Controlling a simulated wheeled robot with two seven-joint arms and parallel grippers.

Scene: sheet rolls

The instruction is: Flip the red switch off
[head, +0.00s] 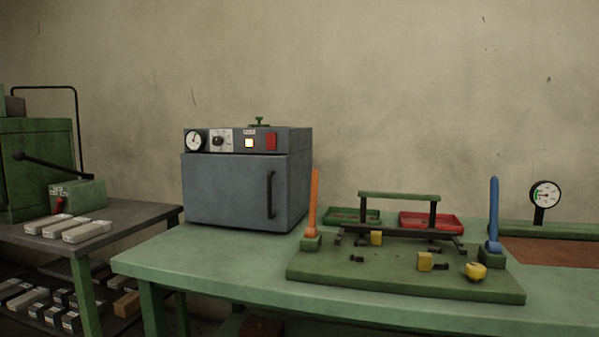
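A red rectangular switch (271,141) sits at the right end of the control panel of a blue-grey oven-like box (228,190). To its left on the panel is a square light (249,143) that glows pale yellow. The switch is too small to tell which way it is tipped. A small red part (59,204) also shows on a green block on the left bench; I cannot tell what it is. Neither of my grippers is in view.
The box stands on a green table (190,258), its door shut. A green fixture board (400,285) with an orange lever (314,200) and a blue lever (494,210) is to its right. Red (430,221) and green trays lie behind. The table front before the box is clear.

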